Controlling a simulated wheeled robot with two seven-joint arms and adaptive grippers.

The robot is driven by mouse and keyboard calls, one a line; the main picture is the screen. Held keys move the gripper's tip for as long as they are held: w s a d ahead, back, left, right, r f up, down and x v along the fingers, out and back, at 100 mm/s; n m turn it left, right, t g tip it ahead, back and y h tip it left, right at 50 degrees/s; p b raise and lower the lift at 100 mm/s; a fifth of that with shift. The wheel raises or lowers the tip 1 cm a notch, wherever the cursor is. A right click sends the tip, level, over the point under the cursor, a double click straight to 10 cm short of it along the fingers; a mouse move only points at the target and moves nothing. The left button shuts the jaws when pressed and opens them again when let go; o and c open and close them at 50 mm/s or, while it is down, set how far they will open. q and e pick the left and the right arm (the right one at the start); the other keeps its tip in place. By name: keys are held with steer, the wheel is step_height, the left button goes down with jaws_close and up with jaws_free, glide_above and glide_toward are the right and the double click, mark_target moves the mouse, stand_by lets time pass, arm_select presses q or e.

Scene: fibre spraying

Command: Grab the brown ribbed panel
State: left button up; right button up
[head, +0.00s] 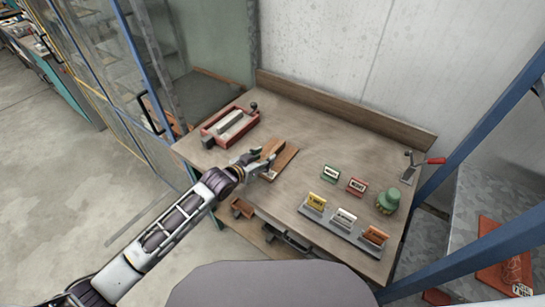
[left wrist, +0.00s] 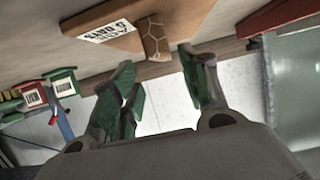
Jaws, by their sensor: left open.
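A flat brown piece (head: 284,158), the likeliest brown panel, lies on the workbench left of its middle. In the left wrist view a brown piece (left wrist: 165,12) with a white printed label shows at the top, with a patterned tan end. Ribs cannot be made out. My left gripper (head: 262,165) is at the piece's left side and hides part of it. In the left wrist view its green-padded fingers (left wrist: 157,64) are apart with nothing between them, close to the patterned end. Contact cannot be told. My right gripper is not in view.
A red tray-like fixture (head: 230,124) stands at the workbench's (head: 310,140) back left. Green (head: 330,172) and red (head: 357,186) signs, a row of labelled cards (head: 345,217) and a green object (head: 388,201) stand to the right. The bench's back middle is clear.

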mark_target(273, 150)
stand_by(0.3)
arm_select(q)
steer(key=shift+w+p+x, duration=0.2)
steer(key=shift+p+x, duration=0.15)
steer(key=shift+x, duration=2.1)
steer(key=shift+a, duration=0.15)
jaws_close()
steer(key=shift+w+r, duration=0.15)
steer(key=shift+r, duration=0.05)
